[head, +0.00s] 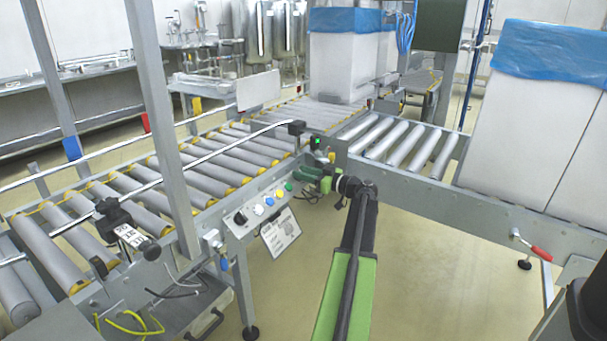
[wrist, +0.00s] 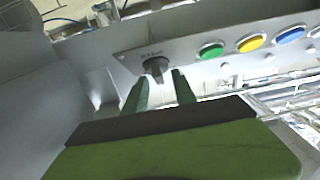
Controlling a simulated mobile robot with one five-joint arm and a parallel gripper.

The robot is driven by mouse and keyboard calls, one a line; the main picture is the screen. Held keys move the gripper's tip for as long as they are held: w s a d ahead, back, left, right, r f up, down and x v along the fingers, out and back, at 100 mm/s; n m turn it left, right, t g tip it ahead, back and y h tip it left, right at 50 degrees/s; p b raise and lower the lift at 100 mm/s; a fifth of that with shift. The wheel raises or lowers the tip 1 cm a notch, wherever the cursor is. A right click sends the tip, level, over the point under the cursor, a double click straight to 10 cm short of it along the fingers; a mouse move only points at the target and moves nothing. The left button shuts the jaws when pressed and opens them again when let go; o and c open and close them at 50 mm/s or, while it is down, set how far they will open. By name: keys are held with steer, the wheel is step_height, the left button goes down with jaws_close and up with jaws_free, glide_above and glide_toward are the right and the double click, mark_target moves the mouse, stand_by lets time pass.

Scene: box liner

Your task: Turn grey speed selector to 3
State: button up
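A dark grey selector knob (wrist: 155,66) sits on the grey control panel (wrist: 110,45) in the wrist view, left of a green button (wrist: 211,50). Small print above it is too small to read. My gripper (wrist: 161,80) is open, its two green fingers pointing at the panel. The knob's lower end shows between the fingertips; I cannot tell whether they touch it. In the head view my gripper (head: 310,178) is at the right end of the panel and hides this knob. The knob's setting cannot be read.
Yellow (wrist: 251,43) and blue (wrist: 290,35) buttons follow the green one. In the head view another black knob (head: 240,217) is at the panel's left end, above a hanging label (head: 280,232). Roller conveyors (head: 210,160) lie behind; a lined white box (head: 535,130) stands right.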

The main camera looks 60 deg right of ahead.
jaws_close()
steer(key=shift+a, duration=0.2)
steer(key=shift+d, duration=0.1)
steer(key=shift+m+h, duration=0.3)
steer(key=m+h, duration=0.2)
steer(key=m+g+h+p, duration=0.1)
steer(key=m+h, duration=0.1)
steer(key=m, duration=0.1)
steer(key=shift+a+r+m+h, duration=0.15)
steer(key=shift+a+m+h, duration=0.05)
steer(key=shift+m+h, duration=0.1)
steer(key=m+g+h+p, duration=0.1)
steer(key=m+g+h, duration=0.1)
steer(key=m, duration=0.2)
steer(key=shift+p, duration=0.35)
steer(key=shift+d+m+g+h+p, duration=0.1)
steer(key=shift+m+g+h+p, duration=0.4)
steer(key=shift+m+h, duration=0.3)
steer(key=shift+m, duration=0.3)
